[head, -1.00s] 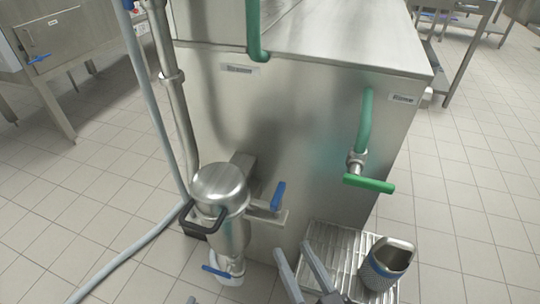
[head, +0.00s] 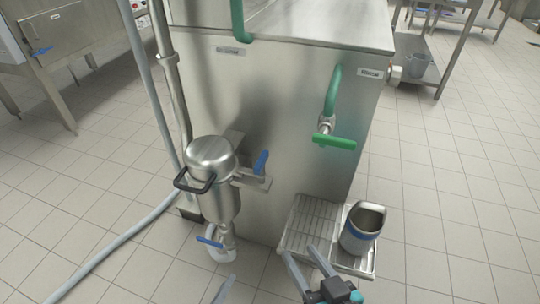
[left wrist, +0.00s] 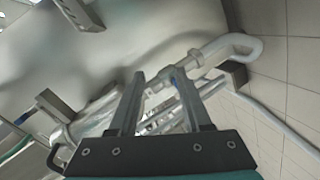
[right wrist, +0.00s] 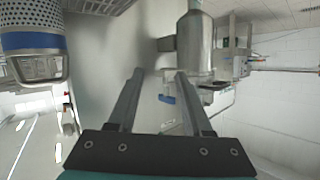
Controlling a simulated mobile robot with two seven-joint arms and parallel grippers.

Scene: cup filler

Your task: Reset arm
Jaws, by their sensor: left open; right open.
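A metal cup with a blue band (head: 362,228) stands on the right part of the ribbed metal tray (head: 312,222) beside the machine. It also shows upside down at the upper left of the right wrist view (right wrist: 32,42). My right gripper (head: 300,254) is open and empty at the front of the tray, left of the cup and apart from it. Its two parted fingers (right wrist: 160,75) show in the right wrist view. My left gripper (head: 225,290) shows only a fingertip at the bottom edge in the head view. In the left wrist view its fingers (left wrist: 156,75) are open and empty.
The steel machine (head: 270,120) has a green tap (head: 333,141) above the tray. A metal canister (head: 213,175) with a black handle and blue levers is fixed to its front. A grey hose (head: 120,240) runs along the tiled floor at left.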

